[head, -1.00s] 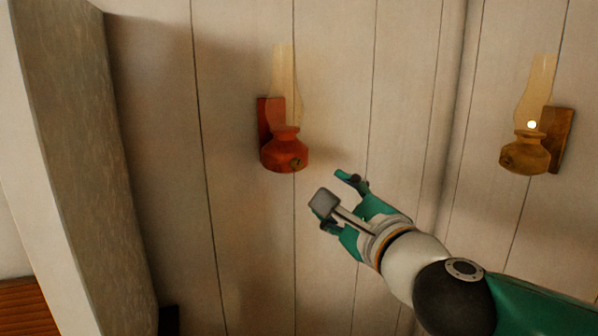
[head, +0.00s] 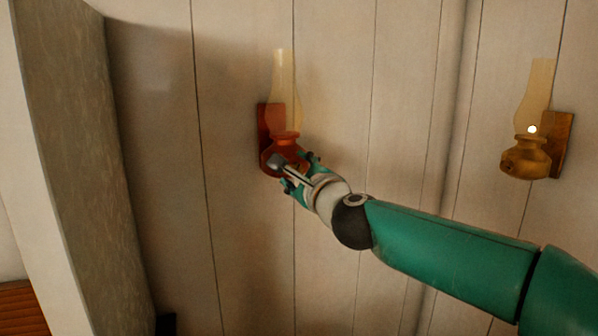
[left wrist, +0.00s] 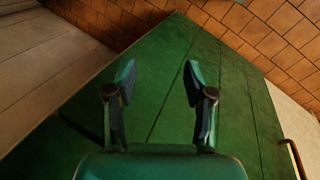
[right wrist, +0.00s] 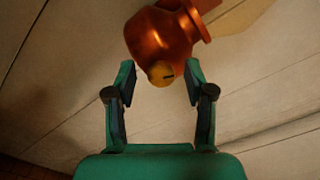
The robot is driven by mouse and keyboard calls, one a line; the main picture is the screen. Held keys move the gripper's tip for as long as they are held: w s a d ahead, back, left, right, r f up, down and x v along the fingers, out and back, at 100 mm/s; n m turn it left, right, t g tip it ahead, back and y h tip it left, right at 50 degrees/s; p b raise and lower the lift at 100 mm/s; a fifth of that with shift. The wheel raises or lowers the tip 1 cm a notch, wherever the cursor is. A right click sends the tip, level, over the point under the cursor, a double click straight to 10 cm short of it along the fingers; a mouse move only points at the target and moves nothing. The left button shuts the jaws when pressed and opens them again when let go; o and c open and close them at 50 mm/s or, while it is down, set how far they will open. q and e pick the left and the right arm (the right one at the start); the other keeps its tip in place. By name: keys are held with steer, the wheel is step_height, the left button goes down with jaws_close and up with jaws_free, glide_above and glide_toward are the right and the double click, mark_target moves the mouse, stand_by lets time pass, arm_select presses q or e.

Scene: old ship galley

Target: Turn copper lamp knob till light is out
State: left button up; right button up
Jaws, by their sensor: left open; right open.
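The copper lamp (head: 268,157), reddish with a clear glass chimney, hangs on the wall left of centre in the head view. No bright flame point shows in its chimney. Its body (right wrist: 160,35) fills the top of the right wrist view, and its small brass knob (right wrist: 160,73) with a dark slot faces me. My right gripper (right wrist: 160,72) is open, its fingertips on either side of the knob with gaps visible. In the head view the right gripper (head: 296,172) covers the knob. My left gripper (left wrist: 158,82) is open and empty, seen only in its wrist view.
A brass-coloured lamp (head: 526,157) with a bright light point hangs on the wall at right. A thick post or partition edge (head: 70,150) stands at left. The plank wall between the lamps is clear. A green surface (left wrist: 160,120) and brown tiles (left wrist: 265,35) lie beyond my left gripper.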

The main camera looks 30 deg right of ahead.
jaws_close()
steer(key=n+p, duration=0.1)
steer(key=n, duration=0.1)
steer(key=shift+n, duration=0.4)
steer(key=shift+f+n, duration=0.2)
steer(key=shift+n, duration=0.9)
jaws_free()
steer(key=shift+r, duration=0.1)
steer(key=shift+p, duration=0.3)
